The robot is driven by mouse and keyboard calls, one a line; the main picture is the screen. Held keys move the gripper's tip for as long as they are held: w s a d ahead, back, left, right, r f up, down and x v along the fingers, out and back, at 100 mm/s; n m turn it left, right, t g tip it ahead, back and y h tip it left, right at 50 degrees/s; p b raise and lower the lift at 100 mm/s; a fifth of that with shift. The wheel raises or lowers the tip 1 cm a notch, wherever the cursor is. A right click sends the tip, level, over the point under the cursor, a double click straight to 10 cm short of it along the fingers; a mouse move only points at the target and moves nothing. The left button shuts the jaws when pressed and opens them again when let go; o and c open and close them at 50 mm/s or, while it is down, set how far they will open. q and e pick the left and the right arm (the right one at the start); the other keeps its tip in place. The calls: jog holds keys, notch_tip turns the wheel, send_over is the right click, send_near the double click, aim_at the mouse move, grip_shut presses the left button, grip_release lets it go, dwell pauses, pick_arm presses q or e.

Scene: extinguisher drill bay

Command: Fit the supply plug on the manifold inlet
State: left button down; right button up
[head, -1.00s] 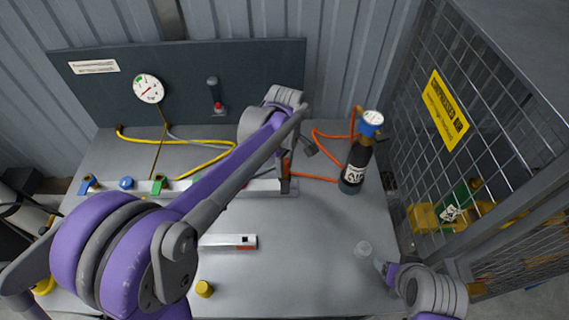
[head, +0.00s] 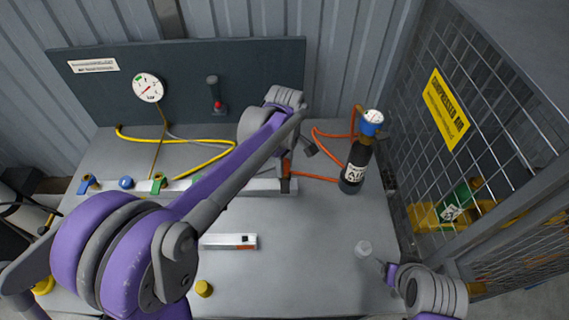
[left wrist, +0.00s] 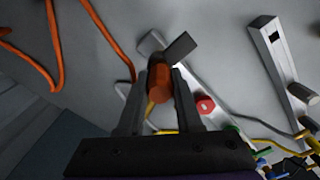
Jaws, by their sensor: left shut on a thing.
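The supply plug (left wrist: 159,84) is an orange cylinder held between the two dark fingers of my left gripper (left wrist: 164,70) in the left wrist view. In the head view the orange plug (head: 287,166) shows at the right end of the manifold (head: 262,186), a long pale bar partly hidden by my left arm. In the left wrist view a grey block lies just past the fingertips, close to the plug; I cannot tell whether the plug is seated on the inlet. My right gripper (head: 386,268) is low at the right, its jaws unclear.
A dark bottle (head: 356,166) with a blue-rimmed gauge stands right of the manifold, near the orange hose (head: 318,178). A short pale bar (head: 229,241), a yellow cap (head: 204,288) and a clear small piece (head: 363,248) lie in front. A mesh cage (head: 440,130) bounds the right.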

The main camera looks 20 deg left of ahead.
pick_arm(q)
jog(key=shift+f+b, duration=0.3)
jog(key=shift+f, duration=0.3)
jog(key=c, duration=0.5)
grip_release()
jog(key=shift+r, duration=0.15)
notch_tip(320, 180, up, 11)
jog(key=shift+f+p, duration=0.2)
jog(key=shift+p, duration=0.15)
jog(key=s+a+f+m+t, duration=0.1)
jog(key=s+f+m, duration=0.2)
jog(key=s, duration=0.3)
jog(key=s+a+f+m+t, duration=0.2)
jog(key=s+f+m, duration=0.2)
jog(key=s+m, duration=0.2)
jog(key=s+a+f+m+t, duration=0.1)
jog(key=s+f+m+t, duration=0.1)
jog(key=s, duration=0.6)
jog(key=shift+s+a+f+m, duration=0.2)
jog(key=shift+f+m, duration=0.2)
jog(key=shift+m, duration=0.25)
jog(key=shift+s+a+f+m, duration=0.1)
jog(key=shift+a+f+m, duration=0.2)
jog(key=shift+m, duration=0.35)
